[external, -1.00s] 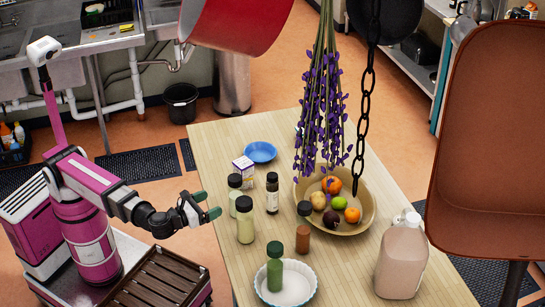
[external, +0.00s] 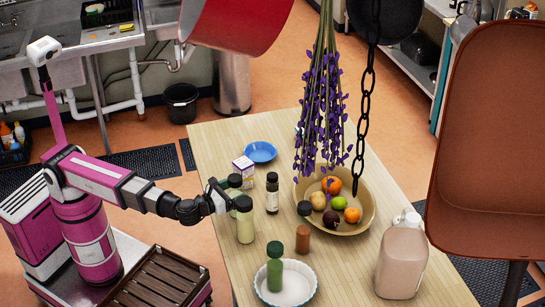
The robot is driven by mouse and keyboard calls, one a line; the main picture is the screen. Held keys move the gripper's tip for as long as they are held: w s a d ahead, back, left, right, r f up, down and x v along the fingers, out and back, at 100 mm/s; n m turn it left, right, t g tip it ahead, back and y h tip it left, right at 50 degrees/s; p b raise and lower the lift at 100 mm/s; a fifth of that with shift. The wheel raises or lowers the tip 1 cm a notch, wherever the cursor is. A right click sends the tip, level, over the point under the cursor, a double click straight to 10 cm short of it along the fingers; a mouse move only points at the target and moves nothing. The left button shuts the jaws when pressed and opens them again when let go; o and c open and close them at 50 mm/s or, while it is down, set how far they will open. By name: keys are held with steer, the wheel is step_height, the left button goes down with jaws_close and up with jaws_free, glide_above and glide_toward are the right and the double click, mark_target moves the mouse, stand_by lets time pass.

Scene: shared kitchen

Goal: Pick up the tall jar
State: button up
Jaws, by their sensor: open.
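Several lidded jars stand on the wooden table (external: 215,145), and I cannot tell for certain which is the tall jar. A jar with pale green contents (external: 245,228) and a dark lid stands upright at the left side. Another dark-lidded jar (external: 235,181) is behind it, partly hidden by my gripper. A dark jar with a white label (external: 272,197) stands to their right. A brown jar (external: 303,240) stands farther right, and a green jar (external: 275,272) is in a white dish. My gripper (external: 226,194) is open, at about lid height beside the two left jars; contact is unclear.
A small box (external: 243,167) and a blue bowl (external: 261,152) are behind the jars. A tan bowl of fruit (external: 366,216) and a large jug (external: 402,265) are to the right. Purple flowers (external: 322,110), a chain (external: 362,130) and a red pot (external: 230,25) hang above.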

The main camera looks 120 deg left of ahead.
steer(key=shift+w+a, duration=0.2)
steer(key=shift+a, duration=0.15)
steer(key=c, duration=1.2)
